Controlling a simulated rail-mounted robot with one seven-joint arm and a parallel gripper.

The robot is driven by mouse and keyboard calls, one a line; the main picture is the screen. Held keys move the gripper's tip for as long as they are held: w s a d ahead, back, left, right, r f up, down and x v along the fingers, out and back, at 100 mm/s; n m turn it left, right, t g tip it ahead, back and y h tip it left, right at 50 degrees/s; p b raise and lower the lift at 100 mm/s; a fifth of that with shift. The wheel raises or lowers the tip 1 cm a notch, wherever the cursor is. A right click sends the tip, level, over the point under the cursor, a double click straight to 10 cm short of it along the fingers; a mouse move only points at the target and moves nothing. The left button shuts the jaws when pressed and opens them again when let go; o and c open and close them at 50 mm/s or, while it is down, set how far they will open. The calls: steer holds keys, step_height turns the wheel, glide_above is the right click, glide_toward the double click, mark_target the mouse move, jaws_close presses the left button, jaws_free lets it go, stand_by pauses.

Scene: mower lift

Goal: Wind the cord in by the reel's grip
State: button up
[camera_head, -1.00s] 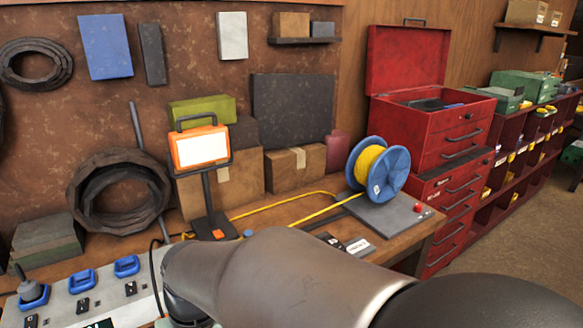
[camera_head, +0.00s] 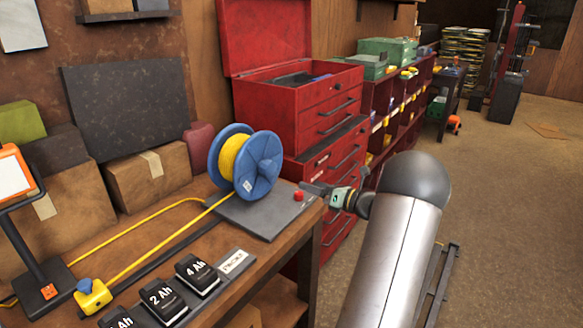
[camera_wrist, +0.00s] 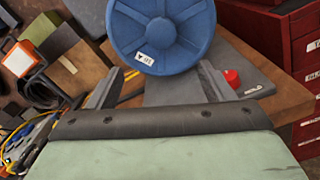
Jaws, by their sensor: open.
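The reel (camera_head: 250,165) has blue discs with yellow cord (camera_head: 234,157) wound between them. It stands upright on a grey base plate (camera_head: 262,215) at the bench's right end. Loose yellow cord (camera_head: 150,245) runs from it along the bench to a yellow block with a blue knob (camera_head: 92,295). My gripper (camera_head: 314,188) is at the right of the base, near its red button (camera_head: 298,196). In the wrist view, the open, empty fingers of my gripper (camera_wrist: 158,88) point at the reel's blue disc (camera_wrist: 160,30). I cannot make out the reel's grip.
A red tool chest (camera_head: 300,105) stands behind and right of the reel. Battery packs (camera_head: 162,298) lie along the bench front. A cardboard box (camera_head: 150,175) and a work lamp (camera_head: 15,180) stand to the left. The floor at right (camera_head: 500,200) is open.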

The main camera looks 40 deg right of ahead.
mark_target(272, 170)
steer(key=p+x, duration=0.3)
steer(key=x, duration=1.4)
steer(key=shift+w, duration=0.1)
steer(key=c, duration=1.4)
steer(key=shift+d+f, duration=0.1)
steer(key=shift+d, duration=0.05)
steer(key=shift+b, duration=0.5)
